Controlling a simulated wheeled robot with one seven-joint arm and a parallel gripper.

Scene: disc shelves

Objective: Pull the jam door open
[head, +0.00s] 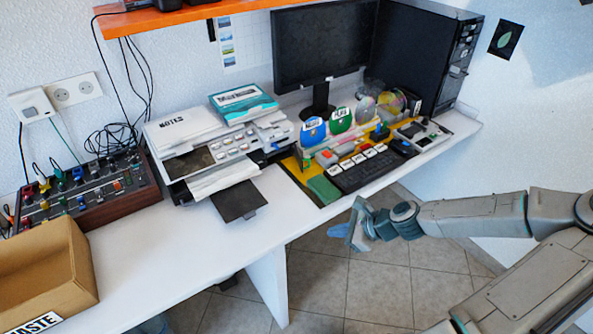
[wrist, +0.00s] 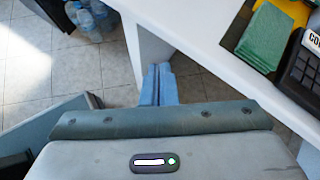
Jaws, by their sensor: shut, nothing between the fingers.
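The printer (head: 205,148) stands on the white desk in the head view, with a white sheet (head: 222,178) at its front and a dark flap (head: 240,201) sticking out over the desk. I cannot tell which part is the jam door. The printer is outside the wrist view. My gripper (head: 340,231) is in front of the desk edge, below the desktop, to the right of the printer and apart from it. In the wrist view its blue fingers (wrist: 157,84) are together and empty, close to the white desk leg (wrist: 150,45).
A green cloth (head: 323,190) and a black keypad (head: 364,168) lie near the desk's front edge. A mixer board (head: 80,197) and a cardboard box (head: 45,270) stand at left. Water bottles (wrist: 90,18) are on the floor. The desktop before the printer is clear.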

